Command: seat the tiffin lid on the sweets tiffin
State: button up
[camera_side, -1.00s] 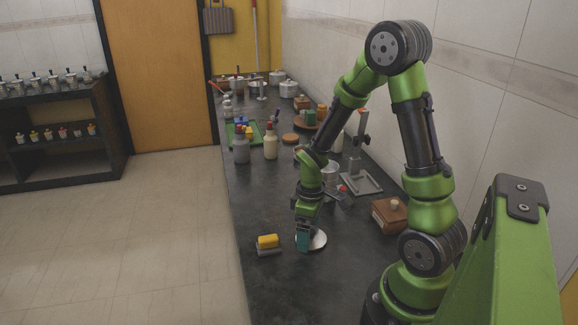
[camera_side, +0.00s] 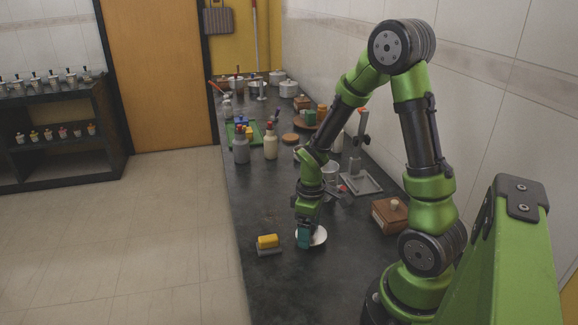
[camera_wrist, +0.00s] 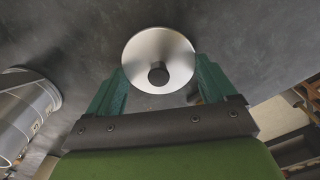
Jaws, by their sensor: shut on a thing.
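The tiffin lid is a round, shiny steel disc (camera_wrist: 160,42) with a dark knob at its middle. In the side view it is a pale disc (camera_side: 319,236) low over the near part of the counter. My gripper (camera_wrist: 158,78) is shut on the lid, with one green finger at each side of its rim. In the side view my gripper (camera_side: 305,238) hides the lid's left part. A steel canister (camera_wrist: 28,112) with small marks on its wall shows at the left of the wrist view, apart from the lid. I cannot tell if it is the sweets tiffin.
A yellow block on a grey base (camera_side: 268,243) lies left of my gripper. A wooden box with a knob (camera_side: 391,213) and a grey stand (camera_side: 361,180) are to the right. Bottles (camera_side: 241,150) and pots crowd farther back. The dark counter in front is clear.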

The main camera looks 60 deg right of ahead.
notch_tip(320, 180, up, 7)
jog(key=shift+f, duration=0.1)
jog(key=w+d+r+m, duration=0.3)
jog(key=d+r, duration=0.1)
jog(key=d, duration=0.6)
jog(key=w+d+r+m, duration=0.3)
jog(key=d+r, duration=0.1)
jog(key=d, duration=0.7)
jog(key=shift+s+a+f, duration=0.1)
jog(key=shift+f, duration=1.25)
jog(key=shift+s+a+f, duration=0.1)
jog(key=shift+f, duration=1.2)
jog(key=shift+f, duration=0.6)
jog(key=o, duration=0.8)
jog(key=shift+o, duration=0.2)
